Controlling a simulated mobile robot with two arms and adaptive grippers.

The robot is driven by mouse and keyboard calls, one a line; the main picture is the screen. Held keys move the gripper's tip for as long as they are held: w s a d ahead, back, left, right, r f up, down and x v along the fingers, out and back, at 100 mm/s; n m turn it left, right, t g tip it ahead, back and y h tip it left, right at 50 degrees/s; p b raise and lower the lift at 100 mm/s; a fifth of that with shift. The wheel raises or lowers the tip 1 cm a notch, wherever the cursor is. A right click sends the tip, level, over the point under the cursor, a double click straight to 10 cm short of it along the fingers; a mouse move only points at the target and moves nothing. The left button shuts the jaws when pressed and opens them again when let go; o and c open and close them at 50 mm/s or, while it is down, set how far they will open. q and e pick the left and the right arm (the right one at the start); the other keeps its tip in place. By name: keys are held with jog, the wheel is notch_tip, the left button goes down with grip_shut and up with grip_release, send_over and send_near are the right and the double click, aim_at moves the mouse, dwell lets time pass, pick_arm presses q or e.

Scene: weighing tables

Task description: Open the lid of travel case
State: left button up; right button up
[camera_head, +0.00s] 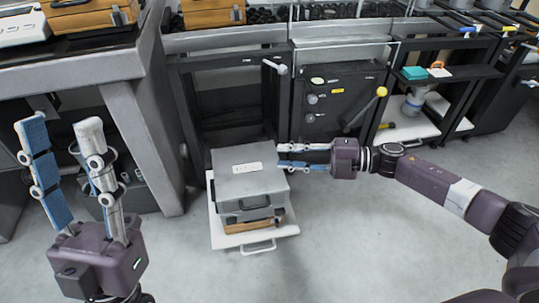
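The grey travel case (247,182) lies flat with its handle side toward me, and its lid looks shut. It rests on a wooden case (252,227) on a white pull-out tray (222,241). My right gripper (279,157) reaches in from the right, with its fingertips at the case's back right corner. Its two fingers are apart, one above the other; I cannot tell whether they touch the lid. My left gripper (60,138) points up at the far left, open and empty, away from the case.
A grey table (85,69) stands at the left, with wooden cases (212,12) along the back. A dark cabinet with a yellow-knobbed lever (381,92) stands behind my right arm. Shelves stand at the right. The floor in front (335,255) is clear.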

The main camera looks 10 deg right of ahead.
jog(key=shift+s+d+r, duration=0.1)
jog(key=shift+s+d, duration=0.15)
jog(key=shift+d, duration=0.3)
